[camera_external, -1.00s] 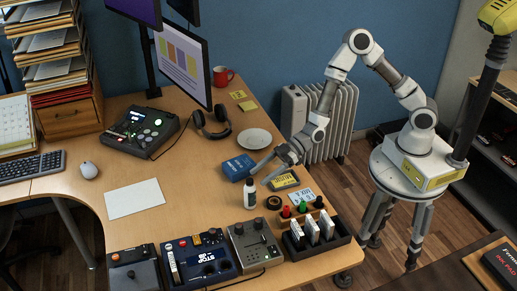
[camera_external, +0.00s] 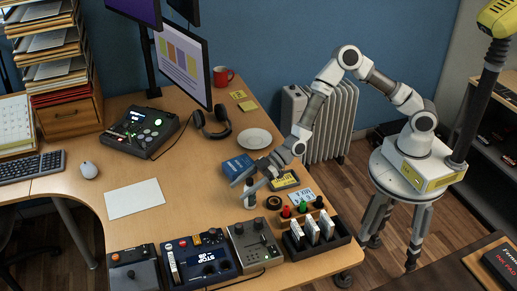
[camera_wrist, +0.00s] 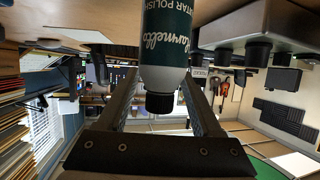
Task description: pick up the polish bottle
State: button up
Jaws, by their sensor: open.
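The polish bottle (camera_external: 249,199) stands upright on the wooden desk. It is small and white with a dark label and black cap; the wrist view shows it upside down, with its label (camera_wrist: 166,38) partly cut off. My gripper (camera_external: 242,187) is low over the desk at the bottle, with its fingers open. In the wrist view the bottle lies between the two spread fingers, with its cap toward the palm. I cannot tell whether either finger touches it.
A blue box (camera_external: 237,166) lies just behind the bottle. A dark roll (camera_external: 273,202) and a black tray (camera_external: 318,240) lie to its right. A grey pedal unit (camera_external: 254,244) stands in front. A white paper (camera_external: 135,197) lies at left, with bare desk between.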

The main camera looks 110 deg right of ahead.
grip_shut()
dwell(0.4)
